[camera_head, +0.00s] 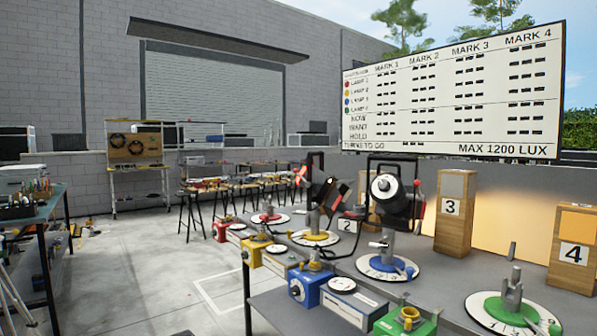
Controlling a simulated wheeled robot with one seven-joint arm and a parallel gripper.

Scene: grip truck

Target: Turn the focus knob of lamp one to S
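Red is the colour of the dot beside the first lamp row on the board. A red control box (221,231) stands at the far end of a row of coloured boxes along the table's left side. A white dial with a red centre (268,218) lies behind it on the grey table. A dark lamp head (322,195) with red parts is above the dials; I cannot tell which lamp it belongs to. The focus knob of lamp one and its S mark are too small to make out. My gripper is not in view.
Yellow (250,252), blue (306,288) and green (407,321) boxes stand nearer. A second lamp head (389,188) rises behind the blue dial (387,267). Wooden blocks 3 (453,213) and 4 (574,249) stand right. The concrete floor (150,270) is open at left.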

